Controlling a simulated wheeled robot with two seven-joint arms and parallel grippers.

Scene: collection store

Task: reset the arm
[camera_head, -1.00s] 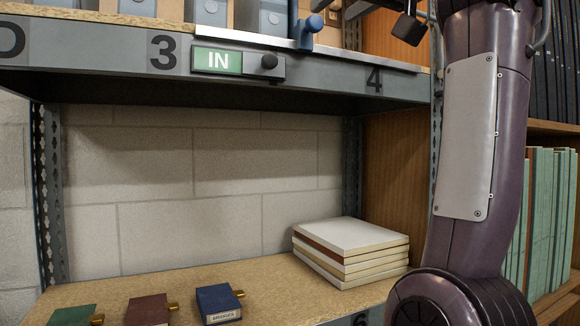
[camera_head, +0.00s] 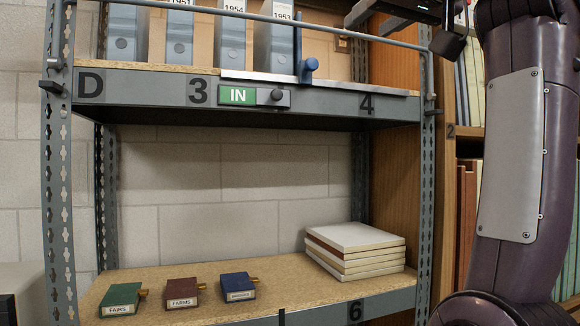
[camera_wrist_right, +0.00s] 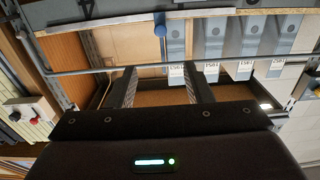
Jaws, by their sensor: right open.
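My right arm (camera_head: 515,150) rises along the right side of the head view, dark purple with a grey plate. My right gripper (camera_head: 408,24) is at the top right, partly cut off by the frame, in front of the shelf unit's right post. In the right wrist view the two fingers of the gripper (camera_wrist_right: 160,90) are spread apart with nothing between them. A rail of the shelf runs behind the fingers. My left gripper is not in view.
The grey shelf unit (camera_head: 330,103) has labelled box files (camera_head: 180,35) and a blue handle (camera_head: 307,70) above, with a green IN sign (camera_head: 238,95). Below are three small books (camera_head: 182,292) and a white stack (camera_head: 355,250). A wooden bookcase (camera_head: 397,170) stands right.

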